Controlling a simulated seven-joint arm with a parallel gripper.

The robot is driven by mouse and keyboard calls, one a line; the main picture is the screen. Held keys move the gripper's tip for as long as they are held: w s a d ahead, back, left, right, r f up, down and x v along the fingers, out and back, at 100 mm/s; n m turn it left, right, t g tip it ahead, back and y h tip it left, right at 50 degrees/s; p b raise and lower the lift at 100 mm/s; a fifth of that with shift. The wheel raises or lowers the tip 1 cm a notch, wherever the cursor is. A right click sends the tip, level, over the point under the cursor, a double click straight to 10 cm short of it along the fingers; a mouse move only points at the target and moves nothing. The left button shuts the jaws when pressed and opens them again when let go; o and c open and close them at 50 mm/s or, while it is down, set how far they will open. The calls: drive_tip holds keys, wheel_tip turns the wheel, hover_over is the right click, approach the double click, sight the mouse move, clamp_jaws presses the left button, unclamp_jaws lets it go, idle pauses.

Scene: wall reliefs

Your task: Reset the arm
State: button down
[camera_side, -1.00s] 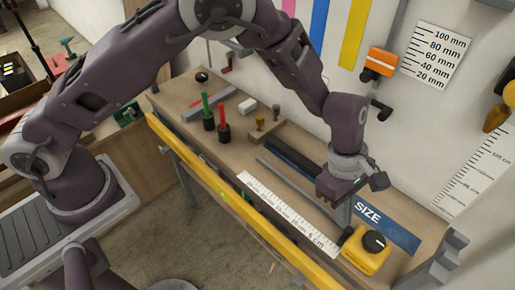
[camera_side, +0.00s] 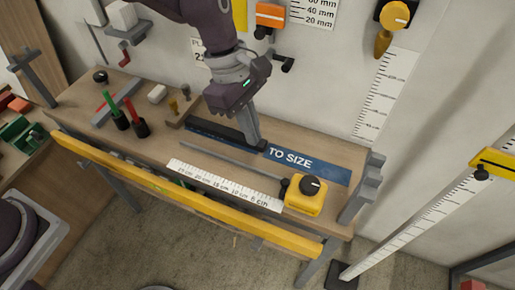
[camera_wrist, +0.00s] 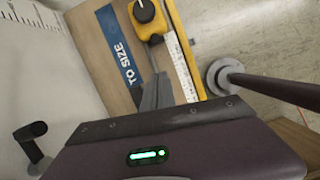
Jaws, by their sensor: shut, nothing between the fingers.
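My gripper (camera_side: 250,132) is shut and empty. In the side view its fingers point down over the bench, in front of the left part of the blue sign (camera_side: 318,166), whose visible letters read "TO SIZE". I cannot tell the height of the fingertips above the bench exactly. In the wrist view my gripper (camera_wrist: 154,92) shows as closed grey fingers beside the same sign (camera_wrist: 120,47). Much of my arm is outside the side view.
The wooden bench (camera_side: 335,145) carries a yellow tape measure (camera_side: 305,196), a white ruler strip (camera_side: 222,185), a dark bar (camera_side: 215,132), and green (camera_side: 117,111) and red (camera_side: 136,119) tools. A long yellow level (camera_side: 180,200) runs along its front. A crank (camera_side: 281,62) sticks out from the wall.

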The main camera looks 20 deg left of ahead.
drive_tip(key=s+a+r+m+t, duration=0.2)
drive_tip(key=s+a+r+m, duration=0.25)
drive_tip(key=a+r, duration=0.35)
drive_tip(key=s+a+r+m+t, duration=0.1)
drive_tip(key=s+a+r+m, duration=0.35)
drive_tip(key=a+r, duration=0.35)
drive_tip(key=s+a+m+t+y, duration=0.3)
drive_tip(key=s+a+m, duration=0.4)
drive_tip(key=s, duration=0.6)
drive_tip(key=shift+s+a+r, duration=0.15)
drive_tip(key=shift+a+r, duration=0.25)
drive_tip(key=shift+a, duration=0.2)
